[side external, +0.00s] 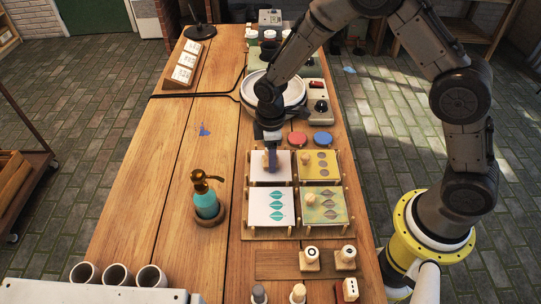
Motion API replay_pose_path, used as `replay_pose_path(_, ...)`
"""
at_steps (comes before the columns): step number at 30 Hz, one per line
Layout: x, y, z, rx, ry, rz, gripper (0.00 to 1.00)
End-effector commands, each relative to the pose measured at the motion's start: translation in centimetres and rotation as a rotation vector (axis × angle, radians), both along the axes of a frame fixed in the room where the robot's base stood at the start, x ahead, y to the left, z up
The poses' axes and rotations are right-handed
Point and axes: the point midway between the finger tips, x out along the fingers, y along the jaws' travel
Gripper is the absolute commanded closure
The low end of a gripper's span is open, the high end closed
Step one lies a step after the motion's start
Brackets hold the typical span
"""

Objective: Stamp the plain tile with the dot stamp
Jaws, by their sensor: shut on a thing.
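My gripper (270,148) points down over the upper left tile (259,178) of a wooden rack. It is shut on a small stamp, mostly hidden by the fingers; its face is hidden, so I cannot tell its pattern. The stamp is at or just above the tile; contact is unclear. That tile is white, and its visible part is bare. The upper right tile (318,174) is yellow with grey round marks. The lower left tile (258,205) is white with teal leaves. The lower right tile (335,212) is yellowish with dark leaves.
A red pad (298,139) and a blue pad (323,139) lie behind the rack. A teal pump bottle (206,203) stands left of it. Two stamps (310,260) sit on a board in front. A white basin (291,91) stands behind. The left tabletop is largely clear.

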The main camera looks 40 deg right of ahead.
Motion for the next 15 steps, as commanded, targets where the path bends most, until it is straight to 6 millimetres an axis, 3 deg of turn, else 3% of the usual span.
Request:
replay_pose_path(10, -0.1, 0.0, -0.2, -0.001, 0.005, 0.001, 0.81)
replay_pose_path(15, -0.1, 0.0, 0.8, 0.000, 0.003, 0.001, 0.81)
